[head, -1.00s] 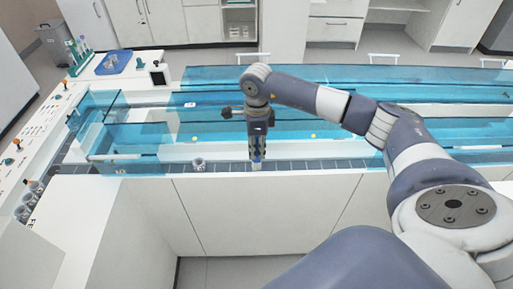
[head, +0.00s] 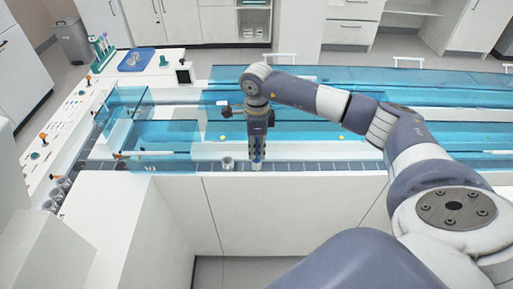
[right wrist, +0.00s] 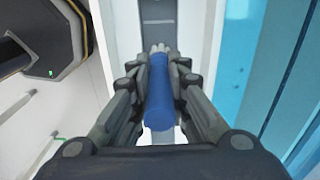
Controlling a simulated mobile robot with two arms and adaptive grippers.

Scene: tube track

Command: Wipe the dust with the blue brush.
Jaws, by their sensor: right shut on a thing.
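My right gripper (head: 257,152) points down over the dark track (head: 330,166) along the near edge of the long white machine. It is shut on the blue brush (right wrist: 159,92). In the right wrist view the brush's blue handle lies between the two fingers (right wrist: 158,100), and its pale tip points toward the track strip (right wrist: 158,15). In the head view the tip is low at the track; I cannot tell whether it touches. No dust can be made out. My left gripper is not in view.
A small grey cup (head: 228,163) stands on the track just left of the brush. Clear blue covers (head: 370,125) rise behind the track. A tube rack (head: 103,50) and blue tray (head: 137,60) sit at the back left. Several tubes stand in the left track.

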